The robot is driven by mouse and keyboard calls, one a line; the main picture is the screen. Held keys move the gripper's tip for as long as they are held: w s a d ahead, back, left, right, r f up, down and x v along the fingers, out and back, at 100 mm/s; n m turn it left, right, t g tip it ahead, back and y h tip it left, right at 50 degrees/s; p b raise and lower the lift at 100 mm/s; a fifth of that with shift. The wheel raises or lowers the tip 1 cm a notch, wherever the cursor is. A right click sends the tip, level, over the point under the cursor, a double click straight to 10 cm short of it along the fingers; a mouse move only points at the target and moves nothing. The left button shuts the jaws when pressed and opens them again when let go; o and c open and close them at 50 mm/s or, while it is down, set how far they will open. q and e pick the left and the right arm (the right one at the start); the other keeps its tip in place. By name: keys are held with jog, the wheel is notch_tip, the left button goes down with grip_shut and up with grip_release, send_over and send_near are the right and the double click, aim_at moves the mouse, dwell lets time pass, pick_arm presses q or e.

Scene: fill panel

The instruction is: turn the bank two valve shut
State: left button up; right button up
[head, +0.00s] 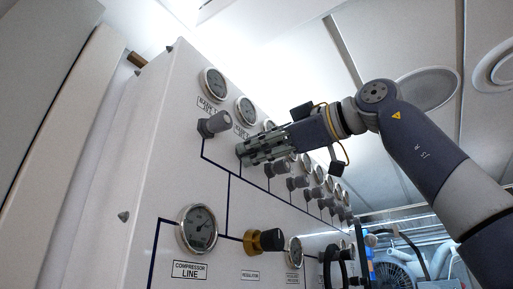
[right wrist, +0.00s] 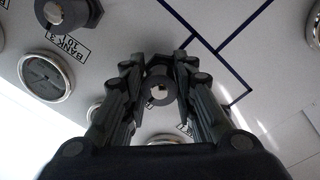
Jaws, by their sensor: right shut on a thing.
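My right gripper (head: 251,150) reaches in from the right to the second valve in the upper row of the white panel. In the right wrist view its fingers (right wrist: 160,72) are closed around a dark grey valve knob (right wrist: 159,89), taken as the bank two valve because the knob beside it (right wrist: 64,10) has a BANK 3 label (right wrist: 67,42). The fingers hide most of the held knob, and its turn angle cannot be read. In the head view the first valve knob (head: 215,123) stands free to its left. My left gripper is out of view.
The white panel (head: 165,110) carries a row of gauges (head: 245,110) above the knobs, with more knobs (head: 298,183) close to the right.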

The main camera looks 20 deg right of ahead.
jog(key=o, duration=1.1)
jog(key=shift+d+f, duration=0.1)
jog(key=shift+d, duration=0.15)
jog(key=shift+s, duration=0.1)
jog(key=v, duration=1.2)
